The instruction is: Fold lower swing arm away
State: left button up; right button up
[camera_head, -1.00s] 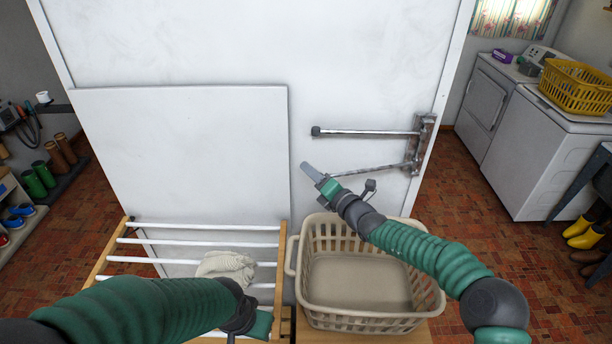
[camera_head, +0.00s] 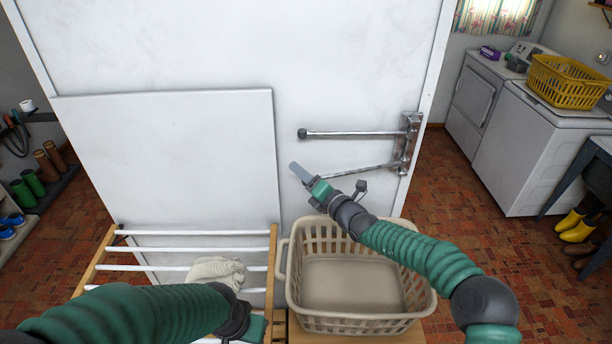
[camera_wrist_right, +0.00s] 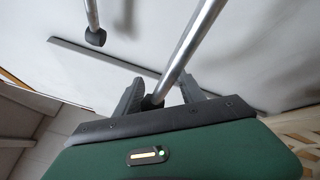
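The lower swing arm (camera_head: 360,170) is a thin metal bar. My right gripper (camera_head: 298,172) is at that free end. In the right wrist view the lower arm (camera_wrist_right: 190,45) runs down between the two spread fingers (camera_wrist_right: 162,96), its dark end cap between them. The upper swing arm (camera_head: 355,133) sticks out above, with a dark knob at its end. My left gripper (camera_head: 242,318) is low, by the drying rack, its fingers unclear.
A beige laundry basket (camera_head: 350,323) stands under my right arm. A wooden drying rack (camera_head: 190,232) with white rods and a pale cloth (camera_head: 217,270) is at its left. A flat white board (camera_head: 165,150) stands against the panel. A washer and dryer are at right.

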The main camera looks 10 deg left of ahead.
jog(key=b+v, duration=0.3)
jog(key=v, duration=1.4)
jog(key=shift+b, duration=0.4)
jog(key=shift+d, duration=0.1)
jog(key=s+a+p+v, duration=0.2)
jog(key=p+v, duration=0.7)
jog(key=v, duration=1)
jog(key=shift+s, duration=0.1)
